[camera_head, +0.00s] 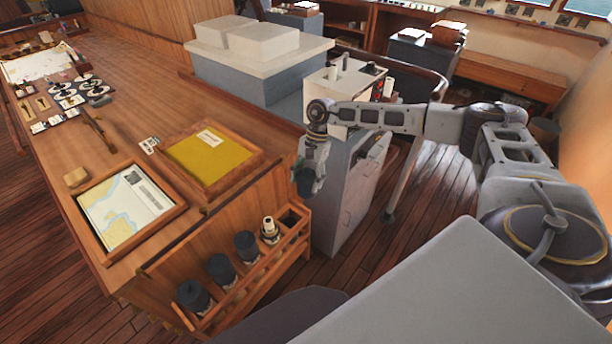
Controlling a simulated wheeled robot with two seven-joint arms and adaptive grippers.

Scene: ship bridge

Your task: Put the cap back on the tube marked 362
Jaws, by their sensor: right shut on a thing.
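A wooden rack (262,289) on the near side of the chart table holds a row of tubes. Three of them, the front tube (193,296), the second tube (221,269) and the third tube (246,246), wear dark caps. The far tube (269,231) shows a pale, narrower top with no dark cap. No number can be read on any tube. My right gripper (303,186) points down, above and right of the uncapped tube and apart from it. It is shut on a dark thing, seemingly the cap, mostly hidden by the fingers. My left gripper is out of view.
The chart table bears a framed chart (128,208), a yellow folder in a tray (208,157), a small wooden block (76,177) and instruments at the far end. A grey cabinet (350,190) stands right behind my right gripper. The rack's far end seems empty.

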